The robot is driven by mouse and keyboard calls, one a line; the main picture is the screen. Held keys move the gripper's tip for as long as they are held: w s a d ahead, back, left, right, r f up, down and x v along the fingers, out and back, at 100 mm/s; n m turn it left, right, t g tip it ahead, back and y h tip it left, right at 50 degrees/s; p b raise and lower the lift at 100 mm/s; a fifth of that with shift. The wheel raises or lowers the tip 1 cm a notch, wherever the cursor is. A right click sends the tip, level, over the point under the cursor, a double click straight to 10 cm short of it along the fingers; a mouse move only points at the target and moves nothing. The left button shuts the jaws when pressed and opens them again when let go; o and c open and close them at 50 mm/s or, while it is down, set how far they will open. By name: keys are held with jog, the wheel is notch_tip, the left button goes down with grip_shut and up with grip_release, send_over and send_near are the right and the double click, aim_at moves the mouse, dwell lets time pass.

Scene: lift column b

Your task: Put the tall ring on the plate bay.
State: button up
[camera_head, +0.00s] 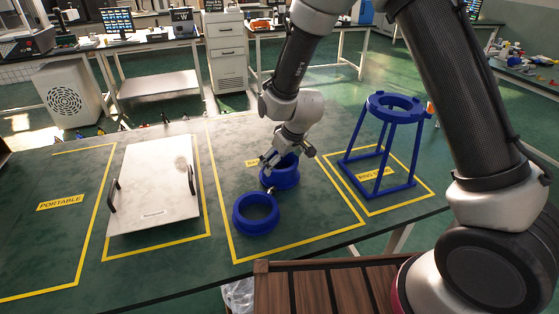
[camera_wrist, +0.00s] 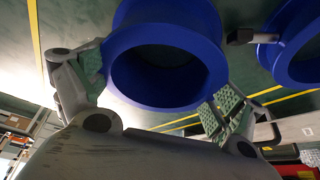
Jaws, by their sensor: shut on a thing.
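Two blue rings are in the middle bay in the head view. The farther ring (camera_head: 283,180) looks the taller, and my gripper (camera_head: 287,157) reaches down over it from behind. In the wrist view the tall ring (camera_wrist: 165,104) lies between the two padded fingers of my gripper (camera_wrist: 158,88), which is shut on it. I cannot tell whether it is clear of the table. The other ring (camera_head: 256,228) lies nearer the front and also shows in the wrist view (camera_wrist: 272,58). The plate (camera_head: 155,190), pale with two black handles, lies in the yellow-lined bay to the left.
A blue ring stand (camera_head: 378,190) with an open frame stands upright in the right bay. The far-left bay, labelled PORTABLE (camera_head: 62,202), is empty. The plate's top is bare. A brown slatted surface (camera_head: 325,290) is beyond the table's front edge.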

jog(key=shift+f, duration=0.1)
jog(key=o, duration=0.9)
jog(key=v, duration=1.2)
jog(key=s+d+r+m+h, duration=0.1)
jog(key=s+d+r+m, duration=0.3)
jog(key=d+r, duration=1)
jog(key=s+d+r+m, duration=0.1)
jog(key=s+d, duration=0.4)
jog(key=s, duration=0.1)
jog(key=s+d+r+m+h, duration=0.1)
jog(key=s+d+r, duration=0.1)
jog(key=s+d, duration=0.3)
jog(key=s+d+r+m, duration=0.1)
jog(key=s+d, duration=0.5)
jog(key=s, duration=0.2)
jog(key=shift+s+d+r+m+t+h, duration=0.1)
jog(key=shift+s+r+m+t+h, duration=0.05)
jog(key=shift+s+m+t+h, duration=0.2)
